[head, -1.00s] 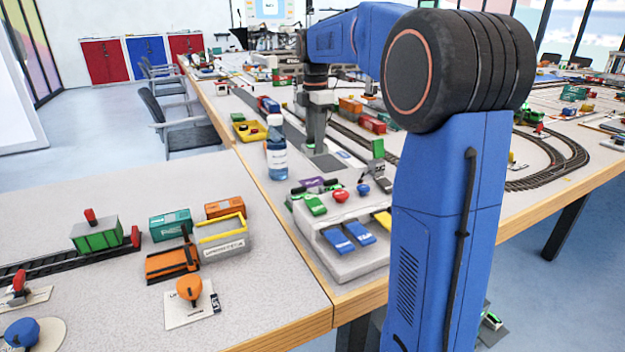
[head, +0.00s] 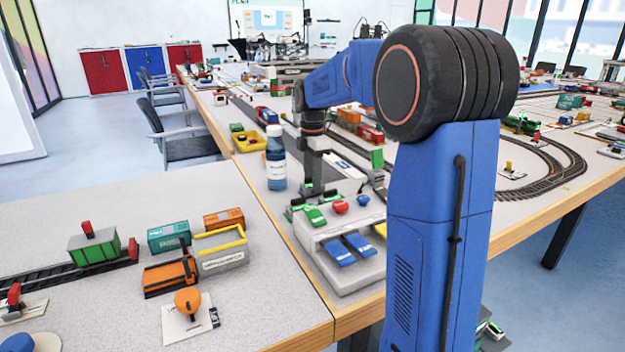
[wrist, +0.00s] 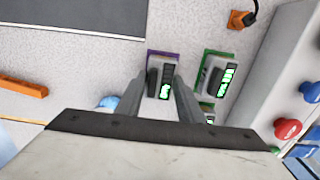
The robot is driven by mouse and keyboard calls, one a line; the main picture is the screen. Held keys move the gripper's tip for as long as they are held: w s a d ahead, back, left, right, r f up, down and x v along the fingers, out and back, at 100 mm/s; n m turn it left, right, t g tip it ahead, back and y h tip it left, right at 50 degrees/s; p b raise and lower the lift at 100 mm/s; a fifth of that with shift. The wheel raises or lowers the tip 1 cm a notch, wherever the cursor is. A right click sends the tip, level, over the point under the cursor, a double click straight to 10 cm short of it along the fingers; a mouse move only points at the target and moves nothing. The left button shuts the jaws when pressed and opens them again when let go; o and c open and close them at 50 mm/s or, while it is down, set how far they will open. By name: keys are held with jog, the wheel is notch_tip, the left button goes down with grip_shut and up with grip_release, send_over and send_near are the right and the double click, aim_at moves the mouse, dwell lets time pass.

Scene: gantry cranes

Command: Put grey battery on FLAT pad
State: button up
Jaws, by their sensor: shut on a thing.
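My gripper (wrist: 160,95) is shut on a grey battery (wrist: 154,80) with a dark face and a few green bars low on it. In the wrist view the battery is over a purple pad (wrist: 163,53); I cannot tell whether it touches the pad. No lettering on the pad is readable. A second battery (wrist: 215,78) with several green bars stands on a green pad (wrist: 206,53) to the right. In the head view my gripper (head: 312,190) is low, just behind the button console, and the held battery is too small to make out.
The console (head: 340,262) with red and blue buttons stands close to the right in the wrist view. A blue bottle (head: 276,165) stands left of my gripper. A dark flat panel (wrist: 75,12) and an orange bar (wrist: 22,87) lie on the table, with bare tabletop between them.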

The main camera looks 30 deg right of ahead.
jog(key=o, duration=1.2)
jog(key=shift+f, duration=0.1)
notch_tip(320, 180, up, 12)
jog(key=shift+r, duration=0.15)
